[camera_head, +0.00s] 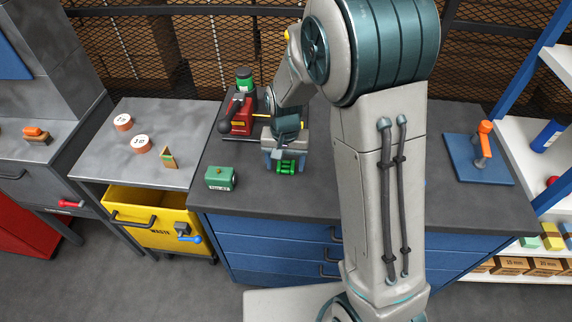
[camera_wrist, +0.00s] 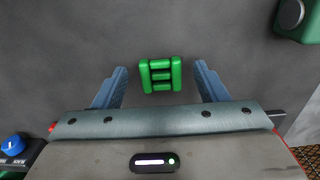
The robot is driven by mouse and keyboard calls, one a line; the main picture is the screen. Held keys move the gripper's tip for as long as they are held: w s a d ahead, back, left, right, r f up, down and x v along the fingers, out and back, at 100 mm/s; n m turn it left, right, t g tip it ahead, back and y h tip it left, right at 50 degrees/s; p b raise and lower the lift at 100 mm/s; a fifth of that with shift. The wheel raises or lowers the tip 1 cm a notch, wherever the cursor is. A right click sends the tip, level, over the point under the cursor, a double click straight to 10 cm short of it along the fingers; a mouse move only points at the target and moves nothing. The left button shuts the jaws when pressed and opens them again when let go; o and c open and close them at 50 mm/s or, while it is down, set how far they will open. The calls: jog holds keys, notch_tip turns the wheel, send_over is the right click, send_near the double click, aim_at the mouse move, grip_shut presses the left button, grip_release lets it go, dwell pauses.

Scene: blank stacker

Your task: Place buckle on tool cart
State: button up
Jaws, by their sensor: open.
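The buckle is a small bright green ladder-shaped piece (camera_head: 287,167) on the dark top of the blue drawer bench (camera_head: 330,203). In the wrist view the buckle (camera_wrist: 160,74) lies between and slightly beyond my two blue fingers, with a gap on each side. My gripper (camera_head: 285,160) is open and points down over it; it also shows in the wrist view (camera_wrist: 160,88). I cannot tell the exact height above the bench. No label marks the tool cart; the grey metal-topped stand (camera_head: 100,165) at left may be it.
A green box (camera_head: 221,178) stands on the bench left of my gripper. A red machine (camera_head: 238,115) stands behind it. The grey stand holds two round weights (camera_head: 141,143) and a small wooden piece (camera_head: 169,157), above a yellow waste bin (camera_head: 150,216). A blue plate (camera_head: 475,165) lies at right.

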aim_at(285, 170)
notch_tip(285, 170, up, 10)
jog(key=s+d+r+n+t, duration=0.1)
jog(key=s+d+r, duration=0.1)
jog(key=s+d, duration=0.3)
jog(key=s+d+r+n+t, duration=0.1)
jog(key=s+d, duration=0.4)
jog(key=s, duration=0.8)
notch_tip(285, 170, up, 2)
jog(key=shift+s+r+t, duration=0.15)
jog(key=shift+t, duration=0.35)
